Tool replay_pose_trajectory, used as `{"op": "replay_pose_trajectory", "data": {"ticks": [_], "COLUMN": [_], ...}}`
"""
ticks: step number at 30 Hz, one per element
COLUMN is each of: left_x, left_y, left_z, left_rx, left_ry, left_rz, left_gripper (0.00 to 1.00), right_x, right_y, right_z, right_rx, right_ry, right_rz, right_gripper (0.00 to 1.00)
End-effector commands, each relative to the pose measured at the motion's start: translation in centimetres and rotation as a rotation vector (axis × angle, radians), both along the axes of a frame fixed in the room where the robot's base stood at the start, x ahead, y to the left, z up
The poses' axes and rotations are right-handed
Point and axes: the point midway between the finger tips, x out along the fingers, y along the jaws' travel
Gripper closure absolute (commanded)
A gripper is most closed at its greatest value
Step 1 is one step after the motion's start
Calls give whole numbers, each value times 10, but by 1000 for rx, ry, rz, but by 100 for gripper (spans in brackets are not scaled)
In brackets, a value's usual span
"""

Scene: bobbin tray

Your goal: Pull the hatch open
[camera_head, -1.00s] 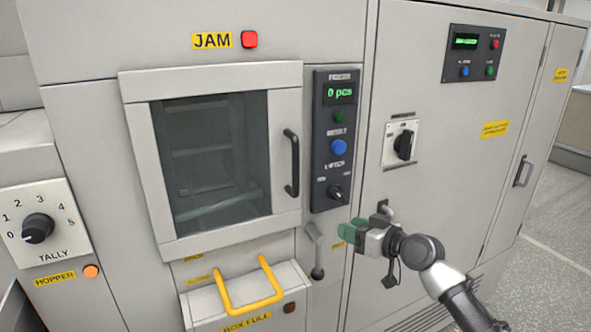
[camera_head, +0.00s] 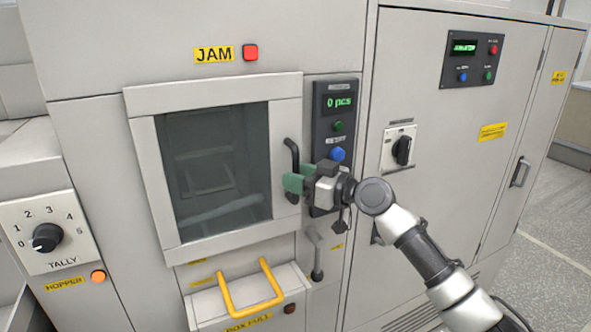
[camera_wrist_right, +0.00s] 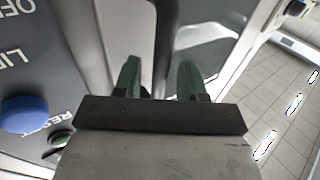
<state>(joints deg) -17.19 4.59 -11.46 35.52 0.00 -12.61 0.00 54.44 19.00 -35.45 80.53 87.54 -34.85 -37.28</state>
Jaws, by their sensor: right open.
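The hatch (camera_head: 137,102) is a pale grey framed door with a dark window, and it is closed. Its black bar handle (camera_head: 289,152) runs upright along the right side of the frame. My right gripper (camera_head: 293,184) is at the lower part of this handle. In the right wrist view the green fingers of the gripper (camera_wrist_right: 158,78) are apart, with the dark handle (camera_wrist_right: 166,45) showing between them. I cannot tell whether either finger touches the handle. My left gripper is not in view.
A control panel (camera_head: 322,118) with a blue button (camera_head: 337,154) stands just right of the handle, partly behind my gripper. Below the hatch are a yellow-handled box (camera_head: 244,303) and a grey lever (camera_head: 315,250). A rotary switch (camera_head: 401,150) is on the cabinet to the right.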

Motion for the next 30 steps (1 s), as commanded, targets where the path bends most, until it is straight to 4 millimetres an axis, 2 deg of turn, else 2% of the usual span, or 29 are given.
{"op": "replay_pose_trajectory", "data": {"ticks": [11, 20, 30], "left_x": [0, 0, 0], "left_y": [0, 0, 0], "left_z": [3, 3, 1], "left_rx": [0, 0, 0], "left_ry": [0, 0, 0], "left_rz": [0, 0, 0], "left_gripper": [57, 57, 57], "right_x": [4, 4, 4], "right_y": [7, 6, 9], "right_z": [-1, -1, -1], "right_rx": [-1, 0, 1], "right_ry": [-1, 0, 1], "right_rz": [-1, -1, -1], "right_gripper": [59, 100, 100]}}
